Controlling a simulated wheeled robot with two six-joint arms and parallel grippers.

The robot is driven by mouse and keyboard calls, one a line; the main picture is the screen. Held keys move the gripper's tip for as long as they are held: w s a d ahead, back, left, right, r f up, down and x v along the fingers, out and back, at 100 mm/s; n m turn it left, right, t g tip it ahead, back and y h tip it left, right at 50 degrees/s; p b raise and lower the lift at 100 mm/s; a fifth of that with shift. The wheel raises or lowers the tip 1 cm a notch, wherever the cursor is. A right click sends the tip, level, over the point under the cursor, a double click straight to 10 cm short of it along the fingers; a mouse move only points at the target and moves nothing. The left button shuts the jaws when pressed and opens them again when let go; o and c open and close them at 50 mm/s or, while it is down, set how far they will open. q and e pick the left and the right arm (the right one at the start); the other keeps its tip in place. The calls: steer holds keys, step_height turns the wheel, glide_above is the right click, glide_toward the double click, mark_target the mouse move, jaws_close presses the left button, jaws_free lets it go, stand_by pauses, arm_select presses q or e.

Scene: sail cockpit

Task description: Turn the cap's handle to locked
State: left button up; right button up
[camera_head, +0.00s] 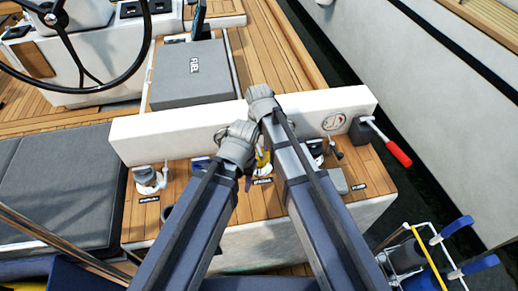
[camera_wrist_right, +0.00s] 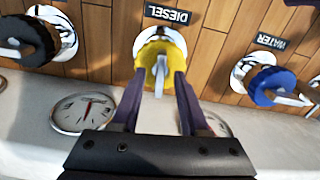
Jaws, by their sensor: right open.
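The yellow cap (camera_wrist_right: 158,52) sits in its round deck fitting beside the DIESEL label. Its pale handle (camera_wrist_right: 160,76) points toward the white wall in the right wrist view. My right gripper (camera_wrist_right: 170,76) is open, with one dark finger on each side of the handle. I cannot tell whether either finger touches it. In the head view the yellow cap (camera_head: 263,158) is partly hidden by my arms. My left arm comes in beside the right one. Its jaws are mostly hidden, so their state is unclear.
A blue cap (camera_wrist_right: 271,86) by the WATER label and a black cap (camera_wrist_right: 24,40) flank the yellow one. A round gauge (camera_wrist_right: 82,112) is on the white wall (camera_head: 165,133). A red-handled crank (camera_head: 397,151) stands at the right. My two arms are close together.

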jaws_close()
stand_by(0.3)
steer(key=shift+m, duration=0.3)
steer(key=m, duration=0.3)
steer(key=shift+m, duration=0.4)
steer(key=m, duration=0.4)
steer(key=shift+s+m, duration=0.1)
steer(key=shift+m, duration=0.2)
steer(key=m, duration=0.8)
steer(key=shift+m, duration=0.6)
